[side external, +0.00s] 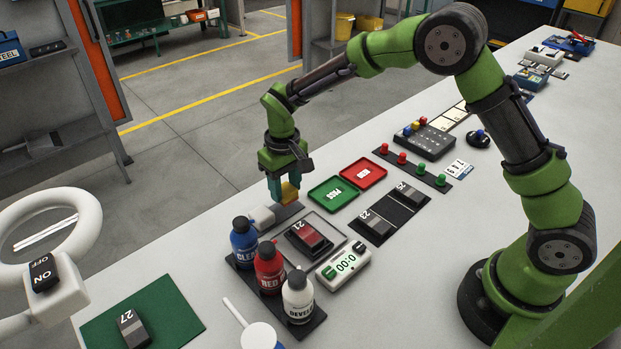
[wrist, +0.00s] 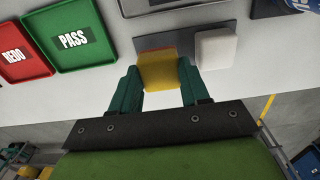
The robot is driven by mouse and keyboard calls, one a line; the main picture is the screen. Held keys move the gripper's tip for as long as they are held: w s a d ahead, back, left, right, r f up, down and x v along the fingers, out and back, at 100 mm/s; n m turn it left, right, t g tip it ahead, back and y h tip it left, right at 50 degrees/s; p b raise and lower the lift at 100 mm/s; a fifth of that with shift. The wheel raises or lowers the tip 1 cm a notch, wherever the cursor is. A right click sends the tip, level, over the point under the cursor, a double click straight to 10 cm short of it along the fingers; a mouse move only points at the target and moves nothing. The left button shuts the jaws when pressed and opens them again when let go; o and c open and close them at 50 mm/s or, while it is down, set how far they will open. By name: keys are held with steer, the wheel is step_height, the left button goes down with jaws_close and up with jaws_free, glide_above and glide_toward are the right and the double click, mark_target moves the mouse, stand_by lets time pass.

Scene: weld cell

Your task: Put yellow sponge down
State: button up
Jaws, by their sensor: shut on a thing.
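The yellow sponge (side external: 290,192) is between the fingers of my gripper (side external: 281,190), which is shut on it. In the wrist view the sponge (wrist: 157,71) shows a yellow face with a reddish edge, with one green finger on each side. It is over a dark grey plate (side external: 287,212), beside a white block (side external: 262,217) that sits at the plate's other end. The plate (wrist: 187,41) and the white block (wrist: 216,49) also show in the wrist view. I cannot tell whether the sponge touches the plate.
Blue, red and white bottles (side external: 269,268) stand in a dark rack near the plate. A framed block marked 21 (side external: 309,238), a green PASS tray (side external: 333,195) and a red REDO tray (side external: 363,173) are close by. The bench's far edge runs just behind the plate.

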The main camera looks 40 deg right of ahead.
steer(key=shift+f, duration=1.2)
steer(key=shift+f, duration=0.15)
steer(key=o, duration=1)
